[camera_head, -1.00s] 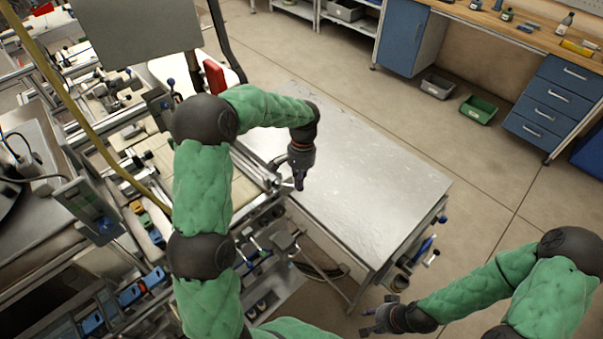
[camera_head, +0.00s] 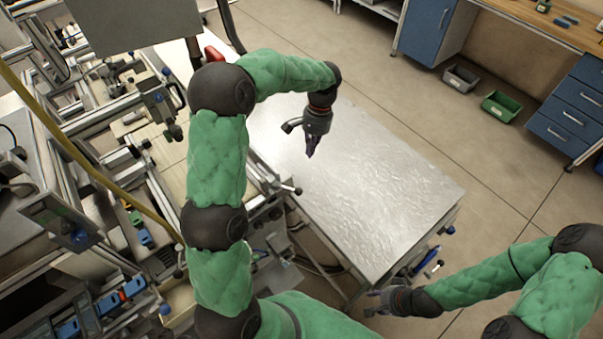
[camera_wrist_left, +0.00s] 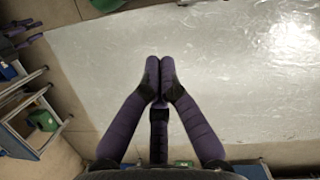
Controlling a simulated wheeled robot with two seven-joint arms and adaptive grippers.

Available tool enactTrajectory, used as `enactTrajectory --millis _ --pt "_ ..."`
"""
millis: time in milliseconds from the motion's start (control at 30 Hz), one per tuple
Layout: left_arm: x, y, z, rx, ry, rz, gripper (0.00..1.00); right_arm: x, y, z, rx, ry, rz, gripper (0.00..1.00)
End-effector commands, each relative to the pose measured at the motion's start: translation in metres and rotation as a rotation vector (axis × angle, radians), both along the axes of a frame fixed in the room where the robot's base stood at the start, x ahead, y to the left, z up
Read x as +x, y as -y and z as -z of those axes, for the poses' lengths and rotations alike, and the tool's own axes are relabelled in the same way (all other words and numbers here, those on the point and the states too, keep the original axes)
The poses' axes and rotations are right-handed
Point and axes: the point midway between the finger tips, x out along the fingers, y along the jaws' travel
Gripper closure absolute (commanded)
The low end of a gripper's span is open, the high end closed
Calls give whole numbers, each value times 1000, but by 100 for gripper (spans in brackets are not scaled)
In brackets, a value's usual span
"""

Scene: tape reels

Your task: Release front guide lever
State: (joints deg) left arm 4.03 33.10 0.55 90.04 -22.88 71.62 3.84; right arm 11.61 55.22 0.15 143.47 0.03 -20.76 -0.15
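My left gripper (camera_head: 311,153) hangs over the metal table, apart from the machine. In the left wrist view its two purple fingers (camera_wrist_left: 160,72) meet at the tips, with nothing visible between them. A short metal lever with a dark ball knob (camera_head: 298,191) sticks out from the machine's edge beside the table, below and left of the left gripper. I cannot tell for certain that it is the front guide lever. My right gripper (camera_head: 374,302) is low at the front, beyond the table's near corner, with its fingers apart and empty.
The bare metal table (camera_head: 375,185) lies beside the machine (camera_head: 140,150), which is full of rails, clamps and knobs. A yellow hose (camera_head: 75,150) crosses the machine. A grey bin (camera_head: 460,77) and a green bin (camera_head: 502,106) stand on the floor by blue cabinets.

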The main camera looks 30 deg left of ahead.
Motion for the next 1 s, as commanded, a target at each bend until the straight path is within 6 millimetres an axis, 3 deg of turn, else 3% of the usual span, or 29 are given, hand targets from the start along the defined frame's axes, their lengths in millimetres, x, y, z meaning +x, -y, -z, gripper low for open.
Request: enactTrajectory --millis 167,633,1000 --pt "-5 0 16 0 -4 0 100 1 0 2 0 1 0 60" --pt "-26 -2 99 -1 -4 1 100 1 0 10 0 1 0 60" --pt "-61 -5 88 -1 -1 0 100 1 0 9 0 1 0 60"
